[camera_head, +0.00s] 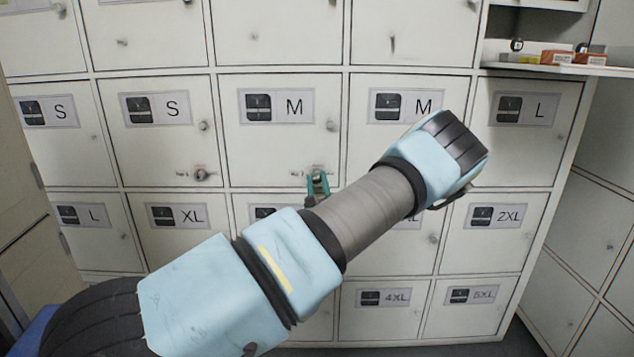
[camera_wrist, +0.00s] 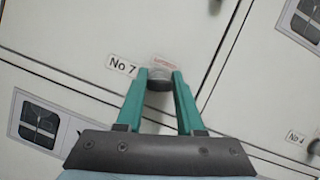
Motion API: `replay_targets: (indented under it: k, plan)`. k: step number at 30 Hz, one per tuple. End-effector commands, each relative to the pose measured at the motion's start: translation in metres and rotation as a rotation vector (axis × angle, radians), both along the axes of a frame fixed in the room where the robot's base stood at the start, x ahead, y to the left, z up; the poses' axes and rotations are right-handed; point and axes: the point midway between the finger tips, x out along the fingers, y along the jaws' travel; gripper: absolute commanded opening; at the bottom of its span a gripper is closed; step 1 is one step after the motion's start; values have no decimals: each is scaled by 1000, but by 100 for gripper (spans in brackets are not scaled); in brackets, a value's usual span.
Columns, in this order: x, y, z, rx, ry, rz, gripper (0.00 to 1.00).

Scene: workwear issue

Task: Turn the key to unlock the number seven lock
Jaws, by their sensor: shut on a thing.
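The number seven lock is at the lower right corner of the middle M door (camera_head: 270,145), beside a "No 7" label (camera_wrist: 122,65) in the wrist view. My gripper (camera_wrist: 159,78) has its teal fingers at this lock, shut on a small dark, round piece (camera_wrist: 158,85), which I take as the key at the lock face. The fingertips cover most of it, so its turn angle cannot be told. In the head view my gripper (camera_head: 318,180) reaches the same door corner, and the key is too small to make out.
Another lock (camera_head: 201,174) with a sticker sits on the S door to the left. A "No 4" label (camera_wrist: 297,137) shows at the right in the wrist view. An open shelf (camera_head: 560,68) with small boxes juts out at the upper right. My arm crosses in front of the lower doors.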

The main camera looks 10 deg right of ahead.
Motion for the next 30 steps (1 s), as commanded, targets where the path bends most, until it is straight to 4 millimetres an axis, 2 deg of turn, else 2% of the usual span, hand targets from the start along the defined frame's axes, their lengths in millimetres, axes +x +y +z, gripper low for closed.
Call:
replay_targets:
  k: [11, 14, 18, 21, 30]
  plan:
    - [2, 0, 2, 1, -3, -1, 0]
    - [1, -1, 0, 84, -16, -2, 0]
    - [2, -2, 0, 303, -59, -2, 0]
    - [2, -2, 0, 394, -75, -1, 0]
    - [3, -1, 1, 411, -77, 0, 0]
